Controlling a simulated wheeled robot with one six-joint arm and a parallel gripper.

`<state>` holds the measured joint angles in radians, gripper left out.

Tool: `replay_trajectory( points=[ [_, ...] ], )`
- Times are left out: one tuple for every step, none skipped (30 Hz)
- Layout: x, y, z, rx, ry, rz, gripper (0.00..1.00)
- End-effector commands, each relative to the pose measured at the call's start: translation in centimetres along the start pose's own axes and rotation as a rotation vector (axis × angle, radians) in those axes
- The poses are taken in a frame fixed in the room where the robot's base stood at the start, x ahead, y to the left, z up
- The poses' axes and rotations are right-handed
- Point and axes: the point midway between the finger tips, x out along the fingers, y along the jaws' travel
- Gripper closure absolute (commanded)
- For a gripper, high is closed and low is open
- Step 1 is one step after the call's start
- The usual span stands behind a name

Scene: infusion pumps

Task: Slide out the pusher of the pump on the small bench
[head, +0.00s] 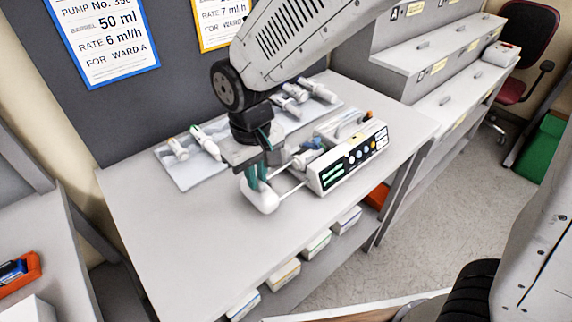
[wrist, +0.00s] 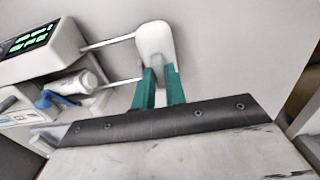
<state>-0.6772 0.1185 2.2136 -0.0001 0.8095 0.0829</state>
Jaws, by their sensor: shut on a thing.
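The pump (head: 348,158) is a white box with a dark screen and round buttons, standing on the small bench (head: 330,230). Its pusher (head: 260,198) is a white rounded block at the pump's left, joined to it by two thin rods. In the wrist view the pusher (wrist: 155,45) stands apart from the pump body (wrist: 40,50), with the rods showing between them. My gripper (head: 258,172) has green fingers, and in the wrist view the fingertips (wrist: 158,85) are shut on the pusher's lower part. A syringe with a blue part (wrist: 75,88) lies beside the rods.
A pale tray (head: 185,178) with several syringes lies behind my gripper. Two cards (head: 105,40) hang on the dark board. White boxes (head: 283,273) sit on the shelf below. The bench front and left are clear. A stepped drawer unit (head: 430,60) stands at right.

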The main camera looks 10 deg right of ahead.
Motion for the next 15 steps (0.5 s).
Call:
replay_trajectory(
  points=[
    [-0.02,-0.06,-0.02,0.0,0.0,0.0,0.95],
    [-0.02,-0.08,-0.02,0.0,0.0,0.0,0.95],
    [-0.02,-0.12,-0.02,0.0,0.0,0.0,0.95],
    [-0.02,-0.14,-0.02,0.0,0.0,0.0,0.95],
    [-0.02,-0.16,-0.02,0.0,0.0,0.0,0.95],
    [-0.02,-0.2,-0.02,0.0,0.0,0.0,0.95],
    [-0.02,-0.18,-0.02,0.0,0.0,0.0,0.79],
    [-0.02,-0.18,-0.02,0.0,0.0,0.0,0.71],
    [-0.02,-0.18,-0.02,0.0,0.0,0.0,0.69],
    [-0.01,-0.17,-0.01,0.0,0.0,0.0,0.69],
    [-0.01,-0.17,-0.02,0.0,0.0,0.0,0.69],
    [-0.01,-0.17,-0.01,0.0,0.0,0.0,0.69],
    [-0.01,-0.17,-0.01,0.0,0.0,0.0,0.69],
    [-0.01,-0.17,-0.01,0.0,0.0,0.0,0.69],
    [-0.01,-0.17,-0.01,0.0,0.0,0.0,0.69]
  ],
)
